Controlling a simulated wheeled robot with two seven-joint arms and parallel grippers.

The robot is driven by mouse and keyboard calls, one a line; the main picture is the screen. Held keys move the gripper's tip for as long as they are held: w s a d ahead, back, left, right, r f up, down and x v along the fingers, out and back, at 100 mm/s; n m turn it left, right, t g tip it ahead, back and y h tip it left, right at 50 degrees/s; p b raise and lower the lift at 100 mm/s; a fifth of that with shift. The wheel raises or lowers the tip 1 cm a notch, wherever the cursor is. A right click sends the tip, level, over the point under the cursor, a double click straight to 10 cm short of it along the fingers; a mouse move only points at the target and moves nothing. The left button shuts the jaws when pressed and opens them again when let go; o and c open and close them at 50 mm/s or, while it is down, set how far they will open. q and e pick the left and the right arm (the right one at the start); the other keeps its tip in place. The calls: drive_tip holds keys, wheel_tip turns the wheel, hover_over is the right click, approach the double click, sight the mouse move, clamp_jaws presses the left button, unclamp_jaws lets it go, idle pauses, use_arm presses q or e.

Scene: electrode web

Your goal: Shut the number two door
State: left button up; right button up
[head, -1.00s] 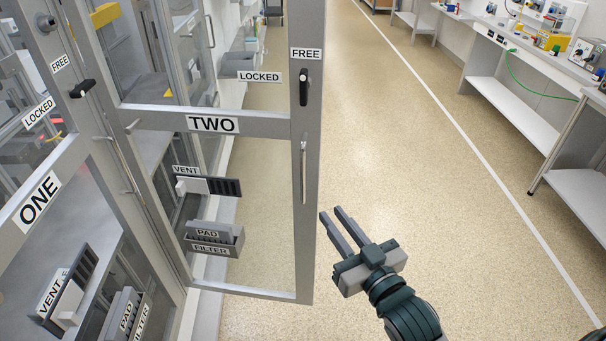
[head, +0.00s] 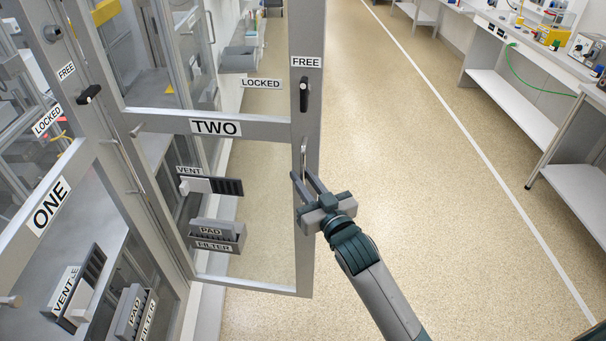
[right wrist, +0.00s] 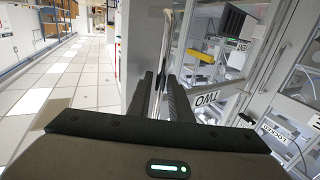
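The number two door (head: 215,127) is a grey framed glass door. It stands open, swung out into the aisle. Its upright bar handle (head: 304,150) is on the free-edge stile, below a black lever (head: 304,94) that stands nearly upright near the FREE label. My right gripper (head: 306,182) is at the lower part of the handle. In the right wrist view, its two fingers (right wrist: 163,98) are apart, with the handle bar (right wrist: 166,45) showing between them. I cannot tell whether they touch it. My left gripper is not in view.
Door ONE (head: 48,205) is at the left, with its own black lever (head: 88,94). Vent and filter holders (head: 217,236) are mounted on door two. The aisle floor (head: 400,200) is clear, and a workbench (head: 530,90) stands along the right.

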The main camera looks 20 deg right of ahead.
drive_tip(key=shift+w, duration=0.25)
clamp_jaws()
drive_tip(key=shift+w, duration=0.1)
